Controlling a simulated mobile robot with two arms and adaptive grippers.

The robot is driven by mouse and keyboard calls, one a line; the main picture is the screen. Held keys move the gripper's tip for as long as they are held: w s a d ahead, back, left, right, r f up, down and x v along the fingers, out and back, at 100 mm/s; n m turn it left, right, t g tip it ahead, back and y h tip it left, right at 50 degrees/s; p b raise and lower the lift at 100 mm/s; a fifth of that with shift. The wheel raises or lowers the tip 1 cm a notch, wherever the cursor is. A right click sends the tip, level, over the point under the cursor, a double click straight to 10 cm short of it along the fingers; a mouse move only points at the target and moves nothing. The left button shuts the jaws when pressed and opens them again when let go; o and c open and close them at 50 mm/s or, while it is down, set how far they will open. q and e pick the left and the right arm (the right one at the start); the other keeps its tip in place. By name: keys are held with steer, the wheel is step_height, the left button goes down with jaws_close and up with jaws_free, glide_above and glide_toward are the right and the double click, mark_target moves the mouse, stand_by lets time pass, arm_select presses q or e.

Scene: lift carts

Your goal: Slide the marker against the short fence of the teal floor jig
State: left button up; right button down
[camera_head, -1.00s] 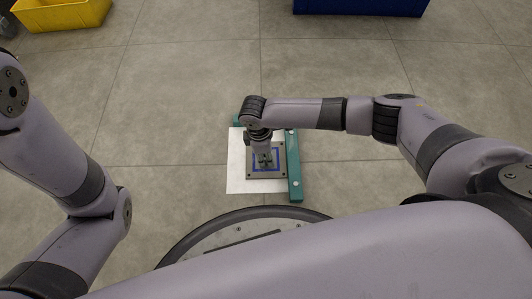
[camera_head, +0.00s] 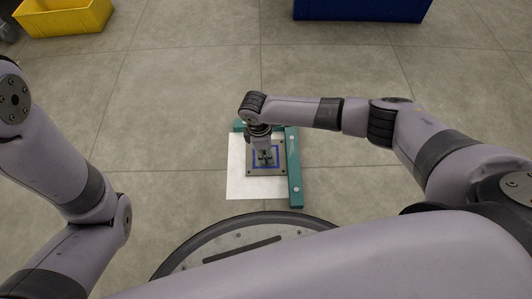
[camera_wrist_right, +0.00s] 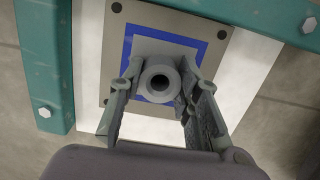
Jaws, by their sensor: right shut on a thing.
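The marker (camera_head: 281,172) is a grey square plate with a blue square on top and a round upright post (camera_wrist_right: 159,82). My right gripper (camera_head: 264,156) reaches down from above and is shut on that post. The teal jig has a long fence (camera_head: 295,180) on the right in the head view and a short fence (camera_head: 239,126) at the far side. In the right wrist view the short fence (camera_wrist_right: 43,60) is at left, with a narrow gap between it and the plate. The plate's side lies close along the long fence; contact is unclear. My left gripper is out of view.
A white sheet (camera_head: 237,180) lies on the floor inside the jig, partly under the marker. A yellow crate (camera_head: 62,18) stands at the far left and a blue crate (camera_head: 360,6) at the far middle. The floor around is clear.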

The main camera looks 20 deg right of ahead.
steer(key=shift+w+d, duration=0.2)
steer(key=shift+w, duration=0.45)
steer(key=shift+w+d+b, duration=0.2)
steer(key=shift+w+b, duration=0.15)
steer(key=shift+w, duration=0.2)
steer(key=shift+w+d+b, duration=0.15)
steer(key=shift+w+b, duration=0.15)
steer(key=shift+w, duration=0.2)
steer(key=shift+s+p, duration=0.15)
steer(key=shift+p, duration=0.4)
steer(key=c, duration=1.1)
jaws_free()
step_height(320, 180, up, 12)
steer(key=a, duration=0.1)
steer(key=shift+w+a, duration=0.25)
steer(key=shift+f, duration=0.1)
